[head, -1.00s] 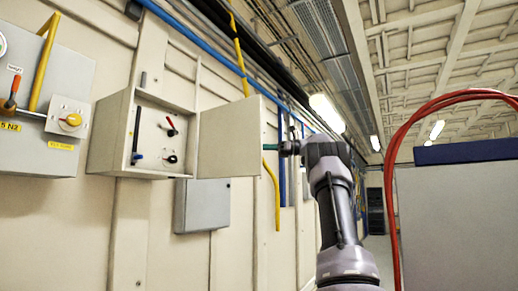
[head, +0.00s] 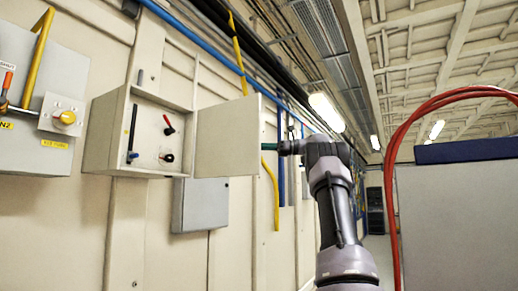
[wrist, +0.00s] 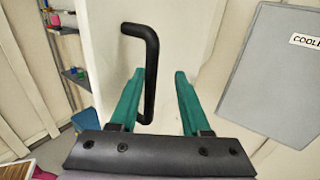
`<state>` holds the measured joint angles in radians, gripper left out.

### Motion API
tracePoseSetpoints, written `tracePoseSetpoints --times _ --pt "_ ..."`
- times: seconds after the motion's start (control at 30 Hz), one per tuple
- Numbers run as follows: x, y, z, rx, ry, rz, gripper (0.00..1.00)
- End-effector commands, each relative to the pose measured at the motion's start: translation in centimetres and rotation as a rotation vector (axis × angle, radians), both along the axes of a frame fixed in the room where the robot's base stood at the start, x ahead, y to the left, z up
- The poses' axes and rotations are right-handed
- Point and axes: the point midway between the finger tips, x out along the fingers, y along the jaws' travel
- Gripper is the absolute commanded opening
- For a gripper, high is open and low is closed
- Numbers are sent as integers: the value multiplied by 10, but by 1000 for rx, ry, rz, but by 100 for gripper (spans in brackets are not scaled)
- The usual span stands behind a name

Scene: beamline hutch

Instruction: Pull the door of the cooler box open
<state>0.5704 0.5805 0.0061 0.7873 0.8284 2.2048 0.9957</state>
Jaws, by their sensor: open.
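The cooler box (head: 105,130) is a pale box on the wall at the left of the head view. Its door (head: 225,138) stands swung out to the right, and the inside shows. The door's outer face fills the middle of the wrist view (wrist: 185,30). A black bar handle (wrist: 151,60) is fixed to it. My gripper (head: 268,147) is at the door's free edge, on its outer side. In the wrist view its teal fingers (wrist: 159,73) are apart, with the lower part of the handle between them, nearer the left finger. Contact cannot be told.
A grey box (head: 205,206) hangs on the wall below. A grey panel with a yellow knob (head: 66,118) is at far left. Red hoses (head: 392,180) and a grey cabinet (head: 460,220) stand at right. Shelves (wrist: 68,30) show in the wrist view.

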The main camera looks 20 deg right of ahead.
Motion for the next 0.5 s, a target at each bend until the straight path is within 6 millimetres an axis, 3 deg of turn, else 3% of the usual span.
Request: tracePoseSetpoints --times 0.17,0.5 --pt "-2 -9 -1 -1 1 -2 47" --pt "-25 -70 -1 0 0 -3 47"
